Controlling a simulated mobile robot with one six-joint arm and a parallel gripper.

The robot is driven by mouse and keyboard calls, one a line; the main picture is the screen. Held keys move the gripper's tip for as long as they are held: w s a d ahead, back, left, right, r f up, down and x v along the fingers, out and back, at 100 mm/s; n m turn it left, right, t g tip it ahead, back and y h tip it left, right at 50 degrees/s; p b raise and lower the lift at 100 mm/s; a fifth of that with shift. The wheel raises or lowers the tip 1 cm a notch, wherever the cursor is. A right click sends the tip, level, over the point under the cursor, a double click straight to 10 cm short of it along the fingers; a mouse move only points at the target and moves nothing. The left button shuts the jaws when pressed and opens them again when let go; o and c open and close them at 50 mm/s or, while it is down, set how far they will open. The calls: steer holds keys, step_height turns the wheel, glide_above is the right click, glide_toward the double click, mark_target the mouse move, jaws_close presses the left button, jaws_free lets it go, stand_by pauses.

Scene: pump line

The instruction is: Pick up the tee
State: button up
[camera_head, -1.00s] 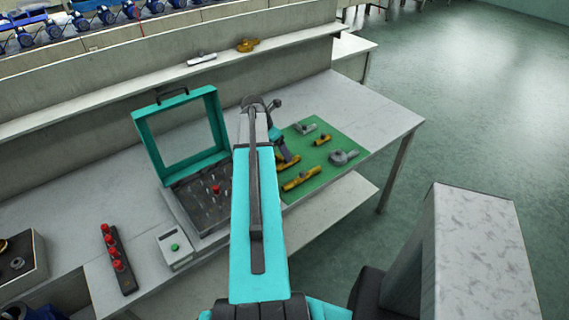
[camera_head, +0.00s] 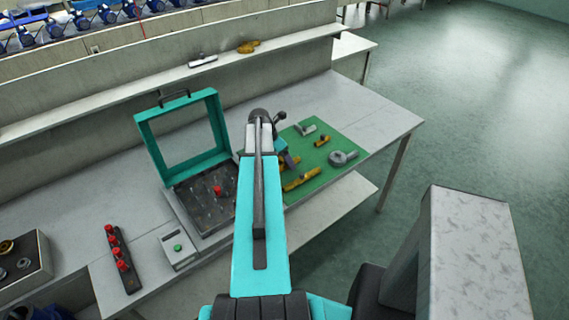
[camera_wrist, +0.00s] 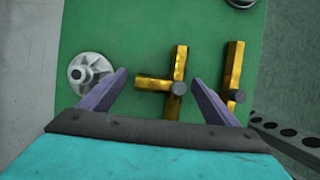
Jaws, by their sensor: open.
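The tee (camera_wrist: 176,76), a brass T-shaped fitting with a dark round end, lies on the green mat (camera_wrist: 140,30) in the wrist view. My gripper (camera_wrist: 160,78) is open, with one purple finger on each side of the tee in the picture. The tee's stem points left toward one finger. No contact shows, and I cannot tell the height of the fingers above the mat. In the head view my gripper (camera_head: 291,160) is over the left part of the mat, partly hidden by my arm. I cannot tell which brass piece there is the tee.
A brass fitting (camera_wrist: 234,70) lies just right of the right finger. A grey flanged part (camera_wrist: 90,72) lies close to the left finger. A teal open case (camera_head: 140,140) stands left of my arm. The bench (camera_head: 385,115) is bare right of the mat.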

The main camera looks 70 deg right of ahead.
steer(key=shift+f, duration=0.1)
stand_by(0.5)
steer(key=c, duration=1.3)
